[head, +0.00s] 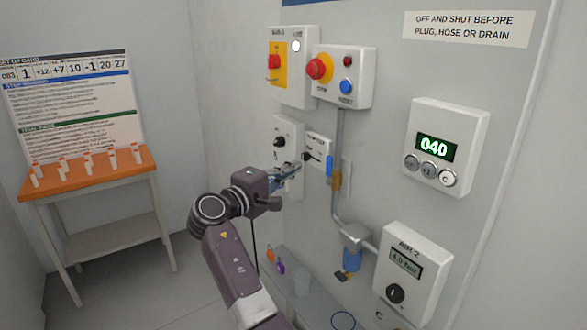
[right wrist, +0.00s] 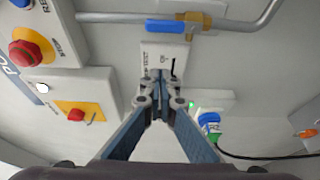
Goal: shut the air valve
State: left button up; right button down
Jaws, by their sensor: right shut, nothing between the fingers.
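The air valve is a brass body (head: 337,181) on the grey pipe, with a blue lever (head: 329,166). In the right wrist view the brass body (right wrist: 199,20) and blue lever (right wrist: 165,26) are near the top. The lever lies along the pipe. My right gripper (head: 299,162) is shut and empty, just left of the lever in the head view. In the right wrist view its closed fingertips (right wrist: 160,82) lie below the lever, in front of a small white plate (right wrist: 153,55); whether they touch anything I cannot tell. My left gripper is not in view.
Two boxes with a red knob (head: 273,62) and red stop button (head: 319,69) hang above. A display box reading 040 (head: 471,115) and an AIR 2 box (head: 425,238) are at right. An orange-topped table (head: 88,178) stands left. A blue filter bowl (head: 352,259) hangs below.

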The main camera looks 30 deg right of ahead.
aim_at(329, 171)
jog(key=s+d+p, duration=0.1)
jog(key=d+p, duration=0.2)
jog(key=d, duration=0.3)
jog(key=shift+d, duration=0.4)
jog(key=shift+s, duration=0.15)
